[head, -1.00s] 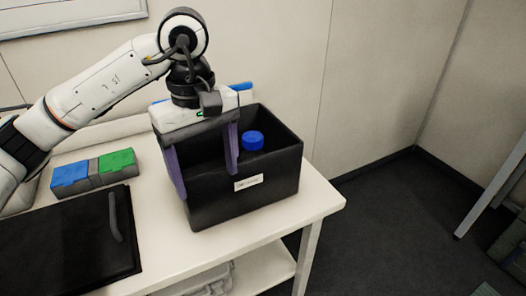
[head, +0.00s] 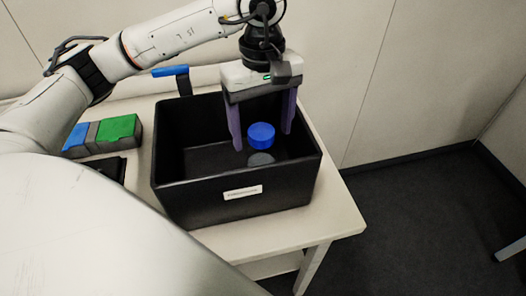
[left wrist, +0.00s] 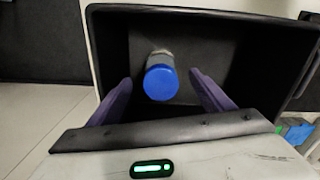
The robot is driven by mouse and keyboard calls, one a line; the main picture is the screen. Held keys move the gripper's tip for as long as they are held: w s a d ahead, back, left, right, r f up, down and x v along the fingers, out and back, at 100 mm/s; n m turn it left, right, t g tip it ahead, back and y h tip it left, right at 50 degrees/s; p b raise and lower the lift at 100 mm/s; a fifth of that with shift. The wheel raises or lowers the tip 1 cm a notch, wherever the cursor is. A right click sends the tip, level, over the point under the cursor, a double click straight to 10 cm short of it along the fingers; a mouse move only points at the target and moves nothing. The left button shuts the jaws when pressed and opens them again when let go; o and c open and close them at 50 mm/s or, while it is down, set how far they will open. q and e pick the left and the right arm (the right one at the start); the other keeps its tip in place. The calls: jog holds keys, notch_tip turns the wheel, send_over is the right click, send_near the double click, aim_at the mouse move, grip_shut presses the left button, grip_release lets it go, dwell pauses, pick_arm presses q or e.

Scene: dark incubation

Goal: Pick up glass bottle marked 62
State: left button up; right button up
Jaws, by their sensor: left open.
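A bottle with a blue cap (head: 261,136) stands inside the black box (head: 190,196), towards its right side. Its grey body shows a little below the cap, and no number on it can be read. In the left wrist view the blue cap (left wrist: 160,83) sits between the two purple fingers. My left gripper (head: 263,140) is open, its fingers reaching down into the box on either side of the cap, apart from it. It also shows in the left wrist view (left wrist: 163,90). My right gripper is not in view.
The box has a white label (head: 243,192) on its front and stands on a white table (head: 335,212). Blue and green containers (head: 117,133) lie left of the box. A blue-topped dark post (head: 171,71) rises behind it. Walls stand close behind.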

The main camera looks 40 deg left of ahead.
aim_at(261, 155)
pick_arm(q)
jog(key=f+p, duration=0.1)
jog(key=f, duration=0.3)
jog(key=shift+a+f, duration=0.2)
jog(key=shift+f, duration=0.5)
jog(key=c, duration=1.7)
jog(key=shift+r, duration=0.1)
jog(key=shift+c, duration=0.6)
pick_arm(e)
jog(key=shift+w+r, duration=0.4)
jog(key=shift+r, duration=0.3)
pick_arm(q)
jog(key=shift+w+r, duration=0.1)
